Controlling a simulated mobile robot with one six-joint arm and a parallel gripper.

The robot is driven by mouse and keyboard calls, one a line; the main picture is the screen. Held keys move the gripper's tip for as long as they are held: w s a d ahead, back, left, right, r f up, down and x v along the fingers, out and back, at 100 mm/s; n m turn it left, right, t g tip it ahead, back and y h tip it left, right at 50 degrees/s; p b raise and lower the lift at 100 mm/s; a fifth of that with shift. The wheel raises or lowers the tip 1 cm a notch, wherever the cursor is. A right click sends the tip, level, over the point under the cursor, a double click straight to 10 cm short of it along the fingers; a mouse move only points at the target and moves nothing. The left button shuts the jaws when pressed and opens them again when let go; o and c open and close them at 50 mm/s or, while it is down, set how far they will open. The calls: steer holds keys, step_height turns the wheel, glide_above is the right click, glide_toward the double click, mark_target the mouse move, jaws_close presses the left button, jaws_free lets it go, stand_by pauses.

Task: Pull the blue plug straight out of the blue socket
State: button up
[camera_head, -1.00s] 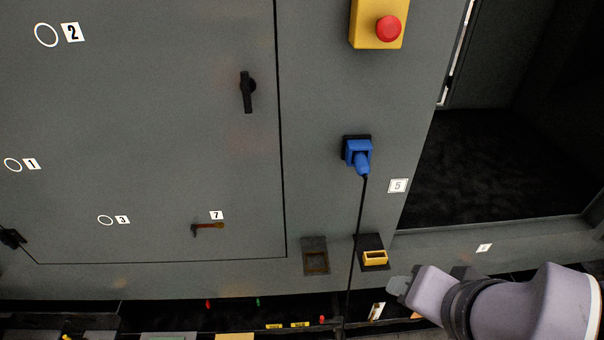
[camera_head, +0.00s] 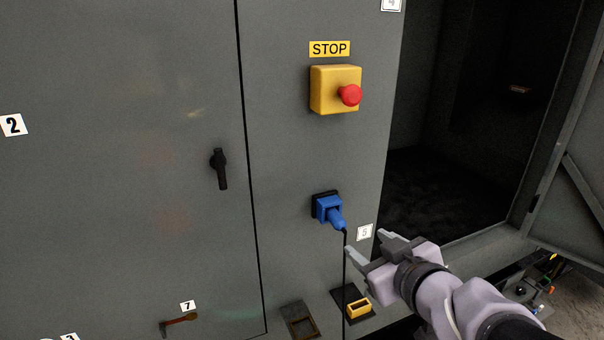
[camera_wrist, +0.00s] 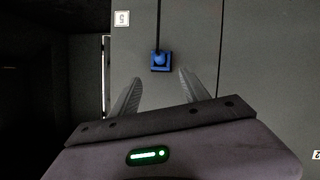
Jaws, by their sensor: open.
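The blue plug (camera_head: 336,218) sits in the blue socket (camera_head: 325,204) on the grey cabinet face, with a black cable (camera_head: 345,285) hanging from it. My gripper (camera_head: 368,243) is open and empty, below and to the right of the plug, apart from it. In the wrist view the blue plug (camera_wrist: 159,58) and the blue socket (camera_wrist: 160,67) show beyond the two spread fingers of my gripper (camera_wrist: 157,88), roughly between them. There the cable runs up from the plug in the picture. Nothing is between the fingers.
A yellow box with a red stop button (camera_head: 335,90) is above the socket. A black door handle (camera_head: 219,168) is to the left. A dark open bay (camera_head: 440,180) lies to the right.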

steer(key=p, duration=0.8)
glide_toward(341, 225)
steer(key=w, duration=0.2)
steer(key=x, duration=0.8)
steer(key=shift+w+a+f, duration=0.1)
steer(key=shift+a+f, duration=0.1)
steer(key=shift+f, duration=0.25)
steer(key=shift+w+f, duration=0.1)
steer(key=shift+w, duration=0.4)
steer(key=shift+c, duration=0.4)
jaws_close()
steer(key=s+d+b, duration=0.1)
steer(key=s+b, duration=0.1)
steer(key=s, duration=0.3)
steer(key=shift+s+d, duration=0.35)
steer(key=shift+s, duration=0.05)
